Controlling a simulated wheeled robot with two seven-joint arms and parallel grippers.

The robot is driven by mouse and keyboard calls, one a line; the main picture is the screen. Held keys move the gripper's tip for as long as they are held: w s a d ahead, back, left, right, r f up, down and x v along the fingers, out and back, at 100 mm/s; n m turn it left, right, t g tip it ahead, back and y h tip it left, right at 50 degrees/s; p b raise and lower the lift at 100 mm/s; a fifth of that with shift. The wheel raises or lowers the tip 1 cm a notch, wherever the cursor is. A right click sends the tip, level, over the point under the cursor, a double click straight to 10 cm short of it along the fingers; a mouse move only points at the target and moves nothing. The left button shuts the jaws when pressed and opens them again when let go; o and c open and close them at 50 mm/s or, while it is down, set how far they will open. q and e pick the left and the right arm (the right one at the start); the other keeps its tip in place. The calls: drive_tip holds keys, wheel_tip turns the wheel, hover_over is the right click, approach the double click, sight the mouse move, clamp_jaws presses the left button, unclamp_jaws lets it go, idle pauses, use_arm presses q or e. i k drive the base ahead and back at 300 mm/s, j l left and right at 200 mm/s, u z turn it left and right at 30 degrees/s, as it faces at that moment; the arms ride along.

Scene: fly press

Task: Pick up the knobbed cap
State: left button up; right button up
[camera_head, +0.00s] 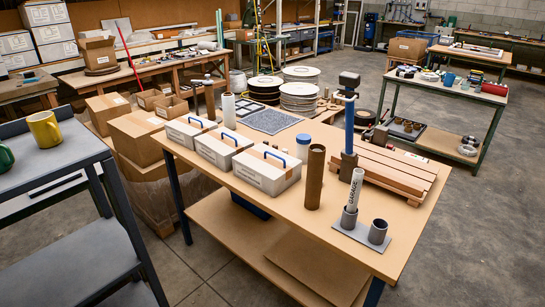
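No thing stands out clearly as a knobbed cap. A dark block-like piece (349,80) sits at the top of a blue upright post (349,125); whether it is a cap with a knob is too small to tell. The post rises from a dark brown-grey base (348,165) on the wooden table (270,212). A grey plate (352,232) near the table's right end carries two grey cups; a white tube marked GARAGE (355,190) stands in one, and the other cup (378,231) looks open. Neither of my grippers is in view.
A tall brown cylinder (315,177), white boxes with blue handles (267,170) and stacked wooden planks (390,170) stand on the table. Cardboard boxes (135,135) crowd its left side. A grey trolley (50,165) with mugs is at left. Floor at right (480,240) is clear.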

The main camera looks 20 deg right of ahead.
sight(315, 168)
drive_tip(key=l+z, duration=0.35)
drive_tip(key=l, duration=0.2)
drive_tip(key=k+l+z, duration=0.1)
drive_tip(key=l+z, duration=0.25)
drive_tip(key=l, duration=0.2)
drive_tip(key=i+l+u, duration=0.1)
drive_tip(key=i, duration=0.25)
drive_tip(key=i+l, duration=0.35)
drive_tip(key=i+u, duration=0.05)
